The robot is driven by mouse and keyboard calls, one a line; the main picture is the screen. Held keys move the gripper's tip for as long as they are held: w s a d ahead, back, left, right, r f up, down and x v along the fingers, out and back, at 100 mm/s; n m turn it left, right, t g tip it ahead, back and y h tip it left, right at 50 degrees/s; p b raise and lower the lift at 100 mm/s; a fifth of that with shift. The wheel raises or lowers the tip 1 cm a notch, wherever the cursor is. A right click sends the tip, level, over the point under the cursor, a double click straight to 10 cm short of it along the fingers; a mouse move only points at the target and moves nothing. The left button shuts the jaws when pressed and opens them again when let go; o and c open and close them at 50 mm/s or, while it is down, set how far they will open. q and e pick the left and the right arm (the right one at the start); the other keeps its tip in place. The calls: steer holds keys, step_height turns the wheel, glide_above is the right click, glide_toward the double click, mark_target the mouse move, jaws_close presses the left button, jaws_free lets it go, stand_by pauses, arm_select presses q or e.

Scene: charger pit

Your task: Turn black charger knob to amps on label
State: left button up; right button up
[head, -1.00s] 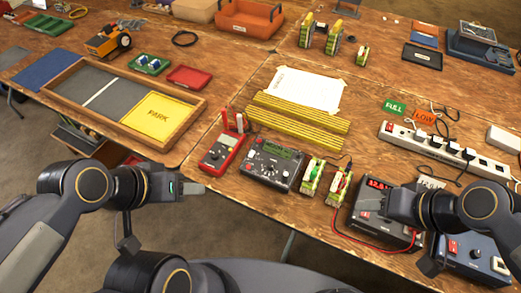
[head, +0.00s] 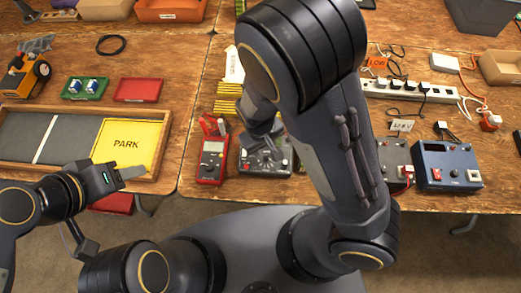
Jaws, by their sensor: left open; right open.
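A dark charger box (head: 252,166) with knobs on its face sits near the table's front edge. My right gripper (head: 264,136) is open over it, and the gripper and arm hide much of its top, including the display. I cannot make out where its knob points. A small white label card (head: 401,125) stands behind the boxes at the right; its writing is too small to read surely. My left gripper (head: 133,172) is open and empty at the front edge of the yellow PARK pad, well left of the charger.
A red multimeter (head: 212,160) lies left of the charger. A black box (head: 393,155) and a blue box (head: 447,165) stand to the right. A white power strip (head: 410,90) lies behind them. My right arm covers the middle of the table.

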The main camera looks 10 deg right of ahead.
mark_target(267, 157)
steer(key=f, duration=0.6)
steer(key=shift+w+d+f, duration=0.1)
steer(key=shift+d+f, duration=0.15)
steer(key=shift+d, duration=0.1)
jaws_close()
